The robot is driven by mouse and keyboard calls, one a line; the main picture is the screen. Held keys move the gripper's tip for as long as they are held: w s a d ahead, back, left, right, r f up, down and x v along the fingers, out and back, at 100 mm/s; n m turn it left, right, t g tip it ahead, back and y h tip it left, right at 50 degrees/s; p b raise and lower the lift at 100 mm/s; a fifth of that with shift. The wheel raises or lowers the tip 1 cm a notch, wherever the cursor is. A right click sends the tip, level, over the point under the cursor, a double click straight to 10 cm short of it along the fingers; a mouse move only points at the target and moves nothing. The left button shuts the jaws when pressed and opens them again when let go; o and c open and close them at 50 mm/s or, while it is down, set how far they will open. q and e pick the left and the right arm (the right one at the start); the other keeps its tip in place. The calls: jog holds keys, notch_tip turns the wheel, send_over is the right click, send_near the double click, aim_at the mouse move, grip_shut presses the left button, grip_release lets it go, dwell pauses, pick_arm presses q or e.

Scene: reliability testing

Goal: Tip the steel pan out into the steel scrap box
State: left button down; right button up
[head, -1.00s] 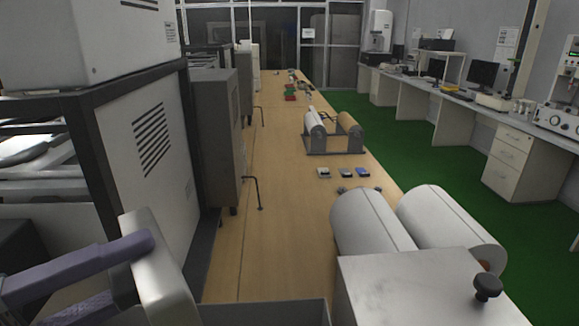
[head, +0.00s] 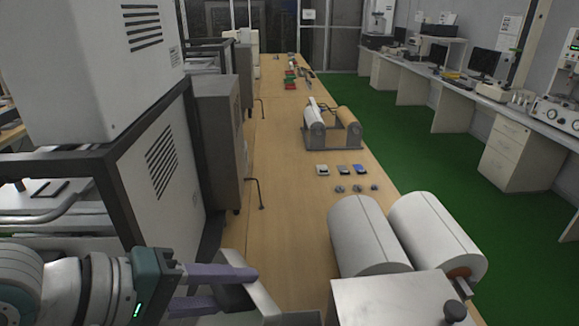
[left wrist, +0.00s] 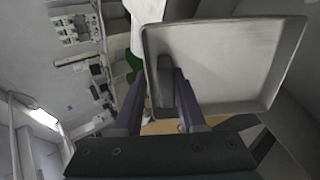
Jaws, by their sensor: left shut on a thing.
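The steel pan (head: 264,303) is a shallow grey rectangular tray at the bottom of the head view, partly cut off. It looks tilted. My left gripper (head: 236,285), with purple fingers, is shut on the pan's near side. In the left wrist view the pan (left wrist: 235,65) shows its broad inner face and raised rim, with no loose pieces visible in it. The left gripper's fingers (left wrist: 162,100) close on its left edge. A grey edge (head: 305,317) at the bottom of the head view may be the steel scrap box; I cannot tell. My right gripper is not in view.
A wooden bench (head: 285,215) runs away ahead. Large white rolls (head: 370,235) and a pale metal block (head: 395,300) stand at the right. A grey machine (head: 150,150) is close on the left. The bench's middle is mostly clear.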

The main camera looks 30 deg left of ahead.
pick_arm(q)
jog(key=w+d+f+g+y+b, duration=0.3)
jog(key=w+f+g+y+b, duration=0.2)
jog(key=f+g, duration=0.3)
jog(key=shift+w+d+g+b, duration=0.3)
jog(key=shift+w+g+b, duration=0.2)
jog(key=shift+w+g, duration=0.35)
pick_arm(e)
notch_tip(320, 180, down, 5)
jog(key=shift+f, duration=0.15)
